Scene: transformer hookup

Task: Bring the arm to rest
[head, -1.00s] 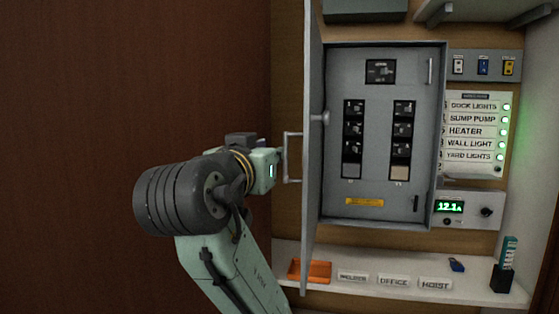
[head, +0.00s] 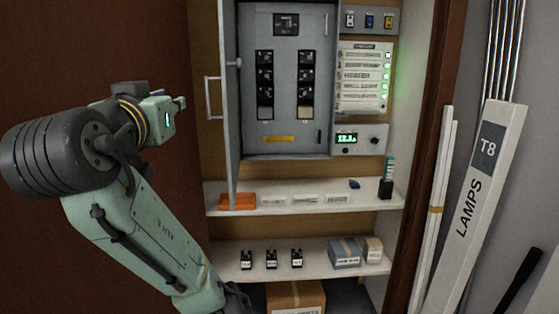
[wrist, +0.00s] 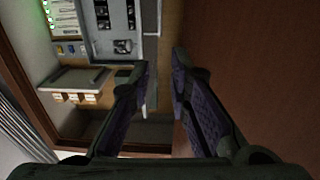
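My arm stands at the left of the head view, bent at a dark grey joint. My gripper (head: 181,102) points right, toward the open cabinet door (head: 230,130), and appears just left of its handle (head: 208,98). In the wrist view my gripper (wrist: 163,66) has its two dark fingers spread wide, with nothing between them. The grey breaker panel (head: 287,115) is open, with two columns of black breakers. It also shows at the top of the wrist view (wrist: 121,20), rotated.
The upper shelf (head: 225,187) bears an orange tray (head: 238,201) and name plates. The lower shelf (head: 225,270) holds three small black blocks and boxes (head: 345,252). A tall lamp carton (head: 487,170) and white tubes lean at the right. A brown wall (head: 100,50) fills the left.

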